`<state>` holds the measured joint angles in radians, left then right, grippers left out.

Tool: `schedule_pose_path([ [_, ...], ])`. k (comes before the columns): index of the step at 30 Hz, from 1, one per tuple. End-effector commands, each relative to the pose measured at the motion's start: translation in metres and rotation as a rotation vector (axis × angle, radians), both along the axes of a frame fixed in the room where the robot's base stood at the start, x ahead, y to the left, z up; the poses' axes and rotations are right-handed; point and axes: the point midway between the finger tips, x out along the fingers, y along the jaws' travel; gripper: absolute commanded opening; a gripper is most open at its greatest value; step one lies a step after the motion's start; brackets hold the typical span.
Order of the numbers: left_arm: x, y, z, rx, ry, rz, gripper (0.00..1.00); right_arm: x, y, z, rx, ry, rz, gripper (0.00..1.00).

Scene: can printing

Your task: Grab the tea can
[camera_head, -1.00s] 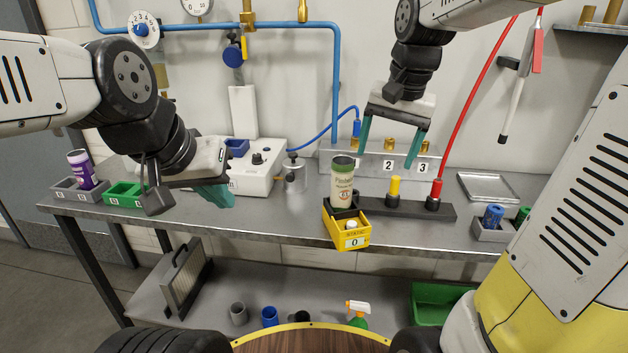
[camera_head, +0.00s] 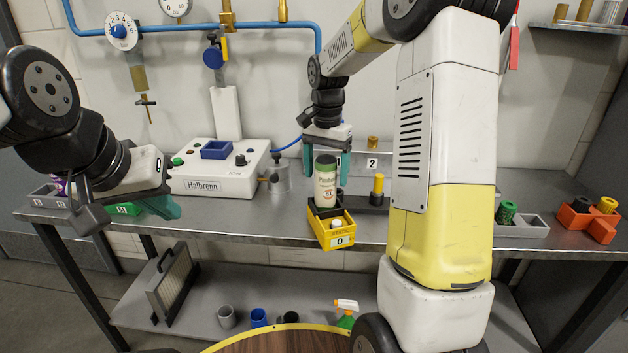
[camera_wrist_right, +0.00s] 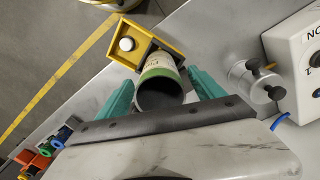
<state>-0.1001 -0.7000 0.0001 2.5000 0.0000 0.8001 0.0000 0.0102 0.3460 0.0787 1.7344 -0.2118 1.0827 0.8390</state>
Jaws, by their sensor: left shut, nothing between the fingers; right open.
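The cream can with a green rim (camera_head: 325,185) stands upright in the back part of the yellow bin (camera_head: 345,241), at the front of the bench. In the right wrist view the same can (camera_wrist_right: 160,72) shows its dark open top between my fingers. My right gripper (camera_head: 327,158) is open, fingers down, with one teal finger on each side of the can's upper part. A gap shows beside the can in the right wrist view (camera_wrist_right: 158,96). My left gripper (camera_head: 164,207) is shut and empty at the left, over the bench's front edge.
A white Halbrenn device (camera_head: 212,184) and a metal pot (camera_head: 279,178) stand left of the can. A dark rack with a yellow cylinder (camera_head: 378,187) is to its right. A purple can (camera_head: 60,186) is partly hidden by my left arm. An orange holder (camera_head: 590,222) sits far right.

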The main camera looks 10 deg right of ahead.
Motion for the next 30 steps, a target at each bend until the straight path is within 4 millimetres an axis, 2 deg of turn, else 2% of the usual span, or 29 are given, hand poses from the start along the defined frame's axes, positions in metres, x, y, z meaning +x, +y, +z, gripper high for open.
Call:
schedule_pose_path([
  [4, 0.0, 0.0, 0.0, 0.0, 0.0, 0.0, 0.0, -0.0005, 0.0012, -0.0137, 0.001, 0.001, 0.002, 0.77],
  [11, 0.0, 0.0001, 0.0, 0.0, 0.0, 0.0, 0.0, -0.0001, 0.0012, -0.015, 0.0, -0.001, 0.002, 0.77],
  [21, 0.0, 0.0, 0.0, 0.0, 0.0, 0.0, 0.0, -0.0002, 0.0013, -0.0148, 0.001, -0.001, 0.002, 0.14],
  [22, 0.0, 0.0, 0.0, 0.0, 0.0, 0.0, 0.0, -0.0001, 0.0012, -0.0148, 0.0, -0.001, 0.002, 0.14],
  [23, 0.0, 0.0, 0.0, 0.0, 0.0, 0.0, 0.0, -0.0001, 0.0012, -0.0148, 0.0, -0.001, 0.002, 0.08],
  [30, 0.0, 0.0001, 0.0, 0.0, 0.0, 0.0, 0.0, -0.0001, 0.0012, -0.0125, 0.0, -0.001, 0.002, 0.08],
])
